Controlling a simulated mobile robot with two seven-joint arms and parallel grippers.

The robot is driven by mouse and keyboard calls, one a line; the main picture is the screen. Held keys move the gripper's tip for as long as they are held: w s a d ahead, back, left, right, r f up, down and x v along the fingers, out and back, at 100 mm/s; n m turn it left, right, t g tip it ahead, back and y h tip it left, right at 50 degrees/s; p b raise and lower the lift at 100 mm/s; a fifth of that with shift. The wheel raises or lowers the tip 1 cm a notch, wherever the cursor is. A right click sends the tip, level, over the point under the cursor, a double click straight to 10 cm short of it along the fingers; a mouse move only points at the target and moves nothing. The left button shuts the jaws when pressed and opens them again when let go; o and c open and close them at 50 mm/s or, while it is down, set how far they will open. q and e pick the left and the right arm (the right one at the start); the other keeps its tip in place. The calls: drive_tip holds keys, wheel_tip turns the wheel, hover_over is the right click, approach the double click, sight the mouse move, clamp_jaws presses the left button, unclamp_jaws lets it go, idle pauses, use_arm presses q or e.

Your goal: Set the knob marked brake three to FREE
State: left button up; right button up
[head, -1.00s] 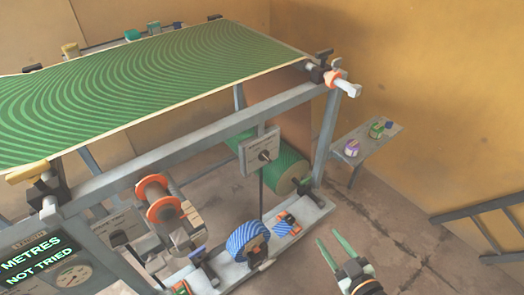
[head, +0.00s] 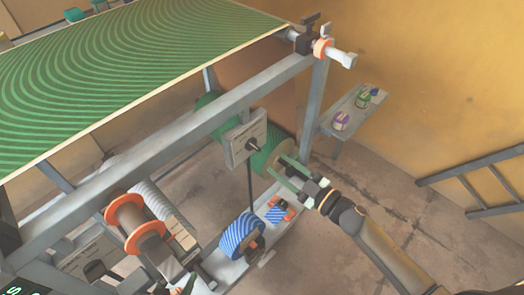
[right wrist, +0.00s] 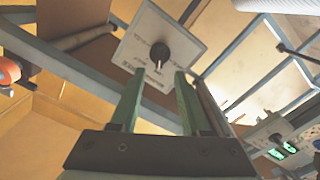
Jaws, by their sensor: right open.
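A pale square plate (head: 238,150) with a black knob (head: 252,145) hangs under the frame's front beam. In the right wrist view the plate (right wrist: 140,45) shows small lettering around the knob (right wrist: 160,52), too small to read, so I cannot tell its brake number or setting. My right gripper (head: 276,165) is open, its green fingers pointing toward this knob from the right. In the right wrist view the gripper (right wrist: 155,90) is empty, with the knob just beyond and between the fingertips. A second plate (head: 75,262) with a dark knob (head: 95,270) is at lower left. My left gripper is not in view.
The grey frame beam (head: 160,155) runs above the plate, under the green striped sheet (head: 130,65). A green roll (head: 268,150) is behind it. A blue striped roll (head: 240,235) and orange-flanged spool (head: 128,215) stand below. The floor to the right is open.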

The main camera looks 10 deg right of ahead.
sight(258, 149)
drive_tip(key=x, duration=0.7)
drive_tip(key=shift+w, duration=0.1)
clamp_jaws()
idle(0.4)
